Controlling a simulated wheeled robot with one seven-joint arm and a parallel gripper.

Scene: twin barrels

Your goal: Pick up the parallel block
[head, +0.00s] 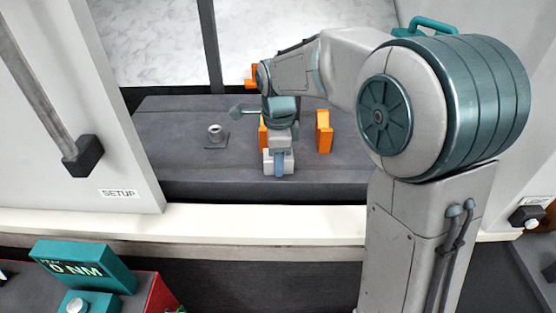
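No label marks a parallel block. An upright orange block (324,132) stands on the dark grey bench to the right of my gripper. Another orange piece (263,134) shows beside my gripper's left side, mostly hidden behind it. My gripper (280,170) points down over the front half of the bench, between these two orange pieces. Its fingertips are small and seen from behind my arm, so their gap and anything between them cannot be made out.
The dark grey bench (170,168) holds a small grey cylinder on a square plate (215,137). More orange (250,82) shows behind my wrist. White panels flank the opening; the left has a handle bar (45,90). A pale ledge (270,222) runs in front. A teal display (83,267) stands lower left.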

